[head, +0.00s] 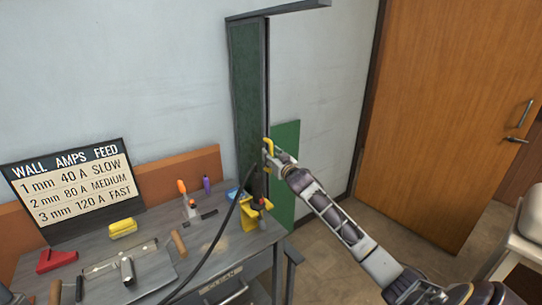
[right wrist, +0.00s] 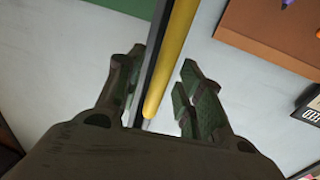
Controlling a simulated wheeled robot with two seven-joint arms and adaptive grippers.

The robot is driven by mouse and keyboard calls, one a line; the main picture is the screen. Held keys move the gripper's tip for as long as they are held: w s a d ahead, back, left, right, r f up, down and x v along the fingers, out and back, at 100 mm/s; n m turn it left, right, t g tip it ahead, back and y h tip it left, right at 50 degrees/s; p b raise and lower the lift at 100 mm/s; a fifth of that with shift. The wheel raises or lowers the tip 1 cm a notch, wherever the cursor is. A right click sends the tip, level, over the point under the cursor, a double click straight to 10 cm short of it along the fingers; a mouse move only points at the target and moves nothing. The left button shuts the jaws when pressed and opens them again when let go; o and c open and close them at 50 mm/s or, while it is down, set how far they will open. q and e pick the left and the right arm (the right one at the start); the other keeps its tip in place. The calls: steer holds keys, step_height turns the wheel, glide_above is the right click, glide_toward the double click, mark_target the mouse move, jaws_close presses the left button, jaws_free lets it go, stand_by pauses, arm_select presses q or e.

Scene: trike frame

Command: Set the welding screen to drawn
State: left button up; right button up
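The welding screen (head: 246,95) is a dark green panel, bunched narrow beside the wall under a grey top rail (head: 292,8). A yellow upright handle (head: 268,146) is at its right edge. My right gripper (head: 276,157) is at this handle. In the right wrist view, the yellow handle (right wrist: 172,55) and a dark edge strip run between the spread fingers of the right gripper (right wrist: 162,62). A gap shows between the handle and the right-hand finger. My left gripper is not in view.
A grey workbench (head: 215,262) with tools, a yellow clamp-like thing (head: 250,215) and a black cable stands at the left. A green panel (head: 284,170) is behind my right gripper. A wooden door (head: 440,110) is at the right. Floor between bench and door is clear.

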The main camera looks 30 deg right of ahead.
steer(key=shift+w, duration=0.4)
steer(key=shift+c, duration=0.4)
jaws_close()
